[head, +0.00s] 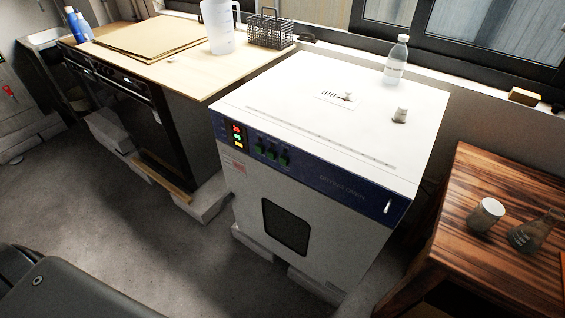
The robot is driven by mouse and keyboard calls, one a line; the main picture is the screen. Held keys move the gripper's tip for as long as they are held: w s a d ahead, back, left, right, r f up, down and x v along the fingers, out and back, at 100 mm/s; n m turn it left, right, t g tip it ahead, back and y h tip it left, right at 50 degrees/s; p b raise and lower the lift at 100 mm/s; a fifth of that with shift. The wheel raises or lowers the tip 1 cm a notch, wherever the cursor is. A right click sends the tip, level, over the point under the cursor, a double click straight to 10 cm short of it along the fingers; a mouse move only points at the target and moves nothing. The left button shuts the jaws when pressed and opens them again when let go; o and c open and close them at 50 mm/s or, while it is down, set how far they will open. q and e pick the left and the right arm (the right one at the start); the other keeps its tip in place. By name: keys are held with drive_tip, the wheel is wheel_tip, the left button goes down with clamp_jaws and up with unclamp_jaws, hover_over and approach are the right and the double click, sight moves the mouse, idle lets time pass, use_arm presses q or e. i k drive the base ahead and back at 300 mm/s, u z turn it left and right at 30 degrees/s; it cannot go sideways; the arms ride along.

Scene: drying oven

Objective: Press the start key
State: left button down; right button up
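The drying oven (335,115) is a white box with a blue control strip (330,180) along the top of its front. At the strip's left end is a small panel (237,135) with lit red and green marks. Several green keys (271,152) sit just right of it; their labels are too small to read, so I cannot tell which is the start key. The oven door has a dark window (286,228) and looks closed. Neither of my grippers shows in the head view.
A clear bottle (396,62) and a small container (400,115) stand on the oven. A wooden table (500,255) at right holds a jar (487,214) and a flask (532,232). A bench (190,75) at left holds a jug (218,28) and a wire basket (270,30). Floor (130,220) in front is clear.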

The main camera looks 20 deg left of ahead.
sight(284, 160)
drive_tip(key=k, duration=1.35)
drive_tip(key=z, duration=0.75)
drive_tip(key=i, duration=1.6)
drive_tip(key=u, duration=0.8)
